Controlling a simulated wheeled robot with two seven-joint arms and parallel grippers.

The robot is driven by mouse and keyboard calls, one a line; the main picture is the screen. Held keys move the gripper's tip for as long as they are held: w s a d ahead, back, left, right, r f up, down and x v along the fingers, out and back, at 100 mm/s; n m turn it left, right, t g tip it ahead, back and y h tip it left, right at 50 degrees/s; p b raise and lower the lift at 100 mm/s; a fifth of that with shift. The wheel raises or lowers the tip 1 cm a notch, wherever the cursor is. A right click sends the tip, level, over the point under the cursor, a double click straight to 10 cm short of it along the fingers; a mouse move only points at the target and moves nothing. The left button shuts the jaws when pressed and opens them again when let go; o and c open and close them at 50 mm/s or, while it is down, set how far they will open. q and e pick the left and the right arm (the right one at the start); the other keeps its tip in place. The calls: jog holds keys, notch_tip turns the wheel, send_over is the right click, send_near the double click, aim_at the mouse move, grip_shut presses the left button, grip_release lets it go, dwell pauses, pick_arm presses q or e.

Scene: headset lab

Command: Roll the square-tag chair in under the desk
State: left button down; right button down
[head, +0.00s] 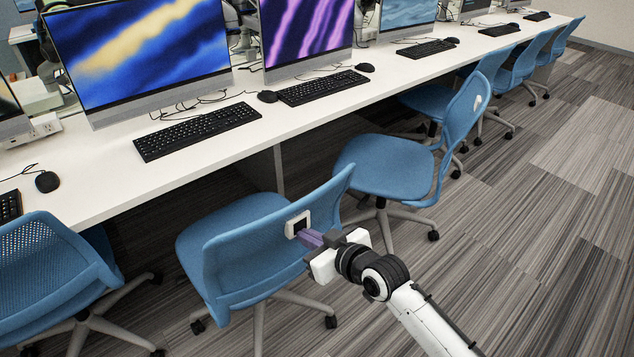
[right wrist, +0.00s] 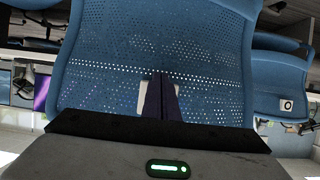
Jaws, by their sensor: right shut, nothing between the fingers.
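The square-tag chair (head: 240,255) is blue, with a white square tag (head: 298,224) with a dark centre on its backrest. It stands in front of the white desk (head: 190,165), its seat toward the desk and its backrest toward me. My right gripper (head: 308,238) is shut and empty, its purple fingers pointing at the tag. In the right wrist view the perforated blue backrest (right wrist: 205,60) fills the middle. The shut fingers (right wrist: 161,92) hide most of the tag there; whether they touch it I cannot tell. My left gripper is not in view.
A blue chair (head: 390,165) with a round-looking tag stands close on the right, turned sideways. Another blue chair (head: 45,260) stands at the left. Several more chairs line the desk farther right. Monitors and keyboards stand on the desk. The striped carpet (head: 540,230) at right is clear.

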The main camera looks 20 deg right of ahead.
aim_at(295, 224)
jog(key=shift+w+a+b, duration=0.2)
jog(key=shift+w+a, duration=0.1)
jog(key=shift+w, duration=0.5)
jog(key=shift+w+a+b, duration=0.15)
jog(key=shift+w+a, duration=0.15)
jog(key=shift+w, duration=0.45)
jog(key=shift+w+a+b, duration=0.2)
jog(key=shift+w+a, duration=0.1)
jog(key=shift+w, duration=0.5)
jog(key=shift+w+a+b, duration=0.25)
jog(key=shift+w+b, duration=0.05)
jog(key=shift+w, duration=0.45)
jog(key=shift+w+a+b, duration=0.3)
jog(key=shift+w, duration=0.45)
jog(key=shift+w+a+b, duration=0.25)
jog(key=shift+w+b, duration=0.05)
jog(key=shift+w, duration=0.45)
